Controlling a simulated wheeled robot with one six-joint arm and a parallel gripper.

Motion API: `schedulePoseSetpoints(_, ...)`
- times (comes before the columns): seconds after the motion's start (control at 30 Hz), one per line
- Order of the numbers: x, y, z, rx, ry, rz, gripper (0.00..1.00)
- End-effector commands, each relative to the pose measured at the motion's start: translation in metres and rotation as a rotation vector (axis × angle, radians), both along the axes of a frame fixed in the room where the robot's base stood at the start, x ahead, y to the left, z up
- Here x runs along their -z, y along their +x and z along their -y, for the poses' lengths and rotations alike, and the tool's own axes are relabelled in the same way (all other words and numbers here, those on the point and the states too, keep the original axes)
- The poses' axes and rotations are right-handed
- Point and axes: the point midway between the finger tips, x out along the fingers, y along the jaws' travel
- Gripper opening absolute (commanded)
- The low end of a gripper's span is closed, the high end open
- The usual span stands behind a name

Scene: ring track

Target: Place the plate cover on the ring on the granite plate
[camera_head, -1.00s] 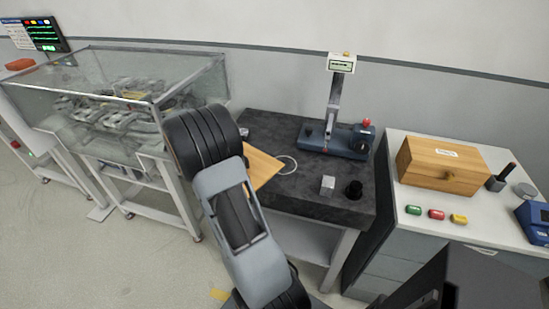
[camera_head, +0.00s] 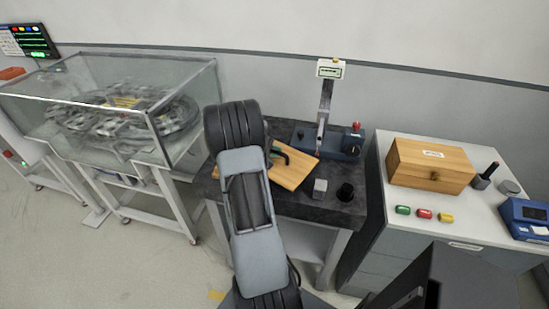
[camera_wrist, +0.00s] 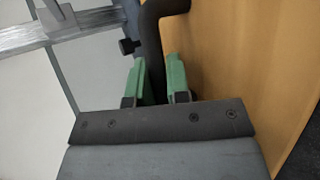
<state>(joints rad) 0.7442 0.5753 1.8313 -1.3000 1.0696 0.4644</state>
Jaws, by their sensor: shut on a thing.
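The plate cover (camera_head: 292,174) is a flat wooden board with a black curved handle (camera_head: 282,149). It is over the dark granite plate (camera_head: 330,208); I cannot tell whether it touches it. In the wrist view, my gripper (camera_wrist: 158,80) has its green fingers shut on the black handle (camera_wrist: 153,40), with the board (camera_wrist: 230,60) beside it on the right. In the head view, my arm hides most of the gripper and the board's left part. The ring is not visible now.
A stand with a display (camera_head: 325,140) rises at the back of the granite plate. A metal block (camera_head: 320,187) and a black cylinder (camera_head: 345,192) stand near its front right. A glass-covered track table (camera_head: 110,110) is left; a cabinet with a wooden box (camera_head: 430,165) is right.

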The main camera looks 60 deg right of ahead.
Motion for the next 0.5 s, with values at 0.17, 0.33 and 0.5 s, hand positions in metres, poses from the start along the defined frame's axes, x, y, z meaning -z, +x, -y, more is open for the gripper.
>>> schedulePoseSetpoints(0.17, 0.007, 0.0, 0.0, 0.0, -0.001, 0.0, 0.0)
schedulePoseSetpoints(0.33, 0.026, 0.0, 0.0, 0.001, 0.001, -0.003, 0.0)
schedulePoseSetpoints(0.5, 0.037, 0.0, 0.0, 0.001, -0.003, 0.001, 0.0)
